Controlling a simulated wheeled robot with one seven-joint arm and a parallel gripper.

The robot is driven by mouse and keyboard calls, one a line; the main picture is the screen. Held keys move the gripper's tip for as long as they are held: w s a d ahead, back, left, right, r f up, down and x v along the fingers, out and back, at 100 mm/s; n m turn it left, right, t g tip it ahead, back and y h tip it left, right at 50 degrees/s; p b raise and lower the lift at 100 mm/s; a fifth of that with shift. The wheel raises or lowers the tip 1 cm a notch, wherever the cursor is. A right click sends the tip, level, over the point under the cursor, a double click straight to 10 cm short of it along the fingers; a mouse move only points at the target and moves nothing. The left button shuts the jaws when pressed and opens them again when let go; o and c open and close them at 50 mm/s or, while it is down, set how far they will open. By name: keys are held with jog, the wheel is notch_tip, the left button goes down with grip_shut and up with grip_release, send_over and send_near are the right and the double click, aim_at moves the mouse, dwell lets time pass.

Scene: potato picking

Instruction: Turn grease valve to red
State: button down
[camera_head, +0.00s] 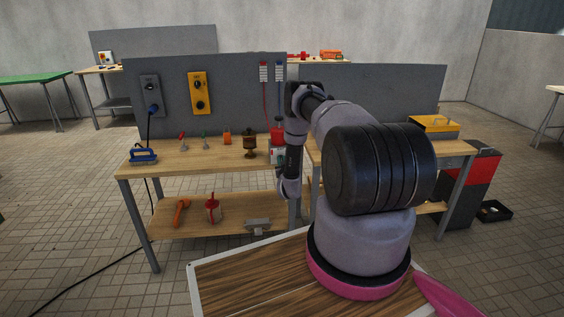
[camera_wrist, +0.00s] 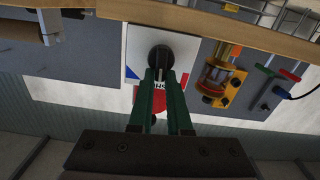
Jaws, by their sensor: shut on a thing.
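The grease valve (camera_wrist: 185,48) shows in the wrist view as a white plate with a round black knob (camera_wrist: 160,56) in its middle. A blue mark (camera_wrist: 138,73) and a red area with lettering (camera_wrist: 159,97) show on it, partly covered by my fingers. My gripper (camera_wrist: 167,76) has its green fingers at the knob, shut on its handle. The exact handle angle is hard to tell. In the head view the valve's pale box (camera_head: 275,157) stands at the bench's right end, partly hidden by my arm, which also hides the gripper.
The wooden workbench (camera_head: 190,162) holds a brown cup-like item (camera_head: 249,146), an orange block (camera_head: 227,138), small red and green tools, and a blue brush-like tool (camera_head: 143,155). A grey panel (camera_head: 225,90) stands behind. A second bench with a yellow case (camera_head: 433,126) is at right.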

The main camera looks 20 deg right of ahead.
jog(key=n, duration=0.7)
jog(key=a+n, duration=0.1)
jog(key=n, duration=0.2)
jog(key=shift+w+a+f+n, duration=0.1)
jog(key=shift+w+f+n, duration=0.05)
jog(key=shift+f+n, duration=0.25)
dwell(0.4)
jog(key=c, duration=0.9)
grip_release()
jog(key=shift+o, duration=0.2)
jog(key=v, duration=1)
jog(key=shift+s, duration=0.4)
jog(key=shift+a, duration=0.1)
